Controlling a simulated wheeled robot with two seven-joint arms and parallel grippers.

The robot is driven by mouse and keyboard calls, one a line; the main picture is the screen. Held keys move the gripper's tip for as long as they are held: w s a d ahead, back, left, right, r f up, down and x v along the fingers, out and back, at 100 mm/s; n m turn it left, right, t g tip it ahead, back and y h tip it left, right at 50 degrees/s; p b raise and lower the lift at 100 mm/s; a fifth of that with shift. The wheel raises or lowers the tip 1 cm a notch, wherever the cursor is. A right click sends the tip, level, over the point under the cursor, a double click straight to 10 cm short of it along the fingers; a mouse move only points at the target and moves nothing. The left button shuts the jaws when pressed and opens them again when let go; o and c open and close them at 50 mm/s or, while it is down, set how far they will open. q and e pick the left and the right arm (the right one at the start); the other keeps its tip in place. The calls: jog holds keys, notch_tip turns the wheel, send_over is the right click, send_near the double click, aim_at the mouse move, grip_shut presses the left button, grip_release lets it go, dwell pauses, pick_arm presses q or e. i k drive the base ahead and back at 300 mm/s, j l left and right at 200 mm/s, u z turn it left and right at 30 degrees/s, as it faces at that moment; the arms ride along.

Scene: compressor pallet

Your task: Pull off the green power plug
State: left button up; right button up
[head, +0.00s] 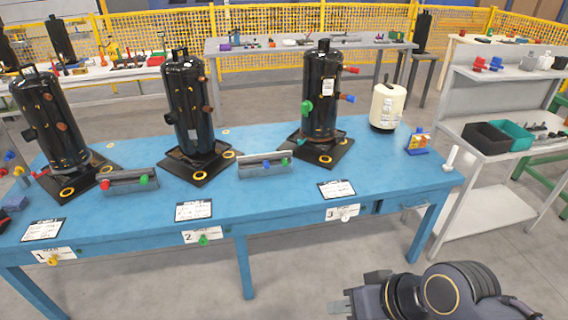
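Three black compressors stand upright on black square bases on the blue table. The right compressor (320,92) has a large green plug (307,111) sticking out at its left side, and a red and a blue part at its right. Smaller green pieces also show at the right compressor's foot (300,141), on the grey holders and on the table's front edge beside label 2 (203,240). My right gripper (344,306) is low at the bottom right, in front of the table and far from the green plug. Its fingers are too small and cut off to read. My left gripper is out of view.
The blue table (270,208) carries grey holders (264,165) between the compressors, a cream canister (388,106) and label cards along its front. A white shelf bench (472,205) with bins stands at the right. Floor is clear between table and my arm.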

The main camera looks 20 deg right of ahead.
aim_at(306, 105)
jog(key=i+l, duration=0.15)
jog(key=l, duration=0.35)
jog(key=i+l, duration=0.1)
jog(key=l, duration=0.35)
jog(key=i+l, duration=0.15)
jog(key=l, duration=0.35)
jog(key=i+l+z, duration=0.1)
jog(key=l, duration=0.4)
jog(key=i+l, duration=0.2)
jog(key=l, duration=0.25)
jog(key=i+l, duration=0.15)
jog(key=l, duration=0.35)
jog(key=i+l, duration=0.15)
jog(key=l, duration=0.3)
jog(key=i+l+z, duration=0.1)
jog(key=l, duration=0.4)
